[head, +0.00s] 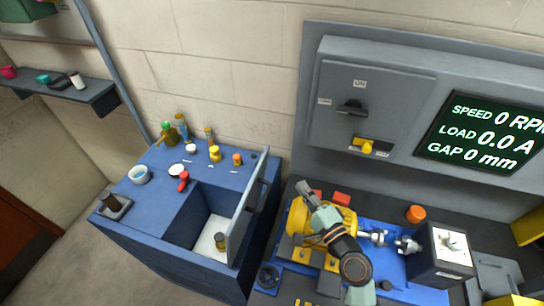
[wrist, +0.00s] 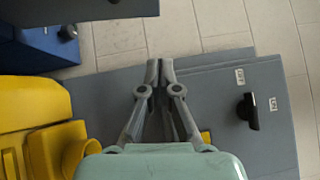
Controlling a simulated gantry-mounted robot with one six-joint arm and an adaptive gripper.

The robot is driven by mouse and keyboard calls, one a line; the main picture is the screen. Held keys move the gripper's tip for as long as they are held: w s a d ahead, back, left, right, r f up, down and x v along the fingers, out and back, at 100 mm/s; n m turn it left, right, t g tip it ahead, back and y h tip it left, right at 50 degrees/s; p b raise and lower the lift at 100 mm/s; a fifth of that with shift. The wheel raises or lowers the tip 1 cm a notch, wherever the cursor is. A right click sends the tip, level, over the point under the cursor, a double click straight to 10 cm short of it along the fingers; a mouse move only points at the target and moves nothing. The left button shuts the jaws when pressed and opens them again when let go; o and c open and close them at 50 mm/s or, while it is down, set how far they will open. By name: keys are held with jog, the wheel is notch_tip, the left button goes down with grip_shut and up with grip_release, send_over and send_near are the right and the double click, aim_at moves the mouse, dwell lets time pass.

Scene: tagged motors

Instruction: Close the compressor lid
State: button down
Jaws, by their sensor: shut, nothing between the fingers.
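The blue compressor chest (head: 165,255) stands at the lower middle of the head view, with an open compartment in its top. Its grey lid (head: 242,215) stands upright at the compartment's right edge, with a dark handle on its right face. A grey panel (wrist: 85,9), apparently the lid, shows at the upper left.
Bottles (head: 182,128), jars and a white cup (head: 139,174) stand on the chest top. The yellow motor (head: 297,220) is beneath my arm. The control panel (head: 335,90) with knob and screen stands behind. An orange cap (head: 416,213) is to the right.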

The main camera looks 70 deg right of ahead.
jog(key=p, duration=0.2)
send_near(268, 151)
jog(key=d+r, duration=0.1)
jog(key=d, duration=0.3)
jog(key=shift+w+a+r+p, duration=0.1)
jog(key=shift+w+p, duration=0.15)
jog(key=shift+w, duration=0.8)
jog(key=shift+w+a+r+p, duration=0.1)
jog(key=shift+w+r+p, duration=0.1)
jog(key=shift+w, duration=0.85)
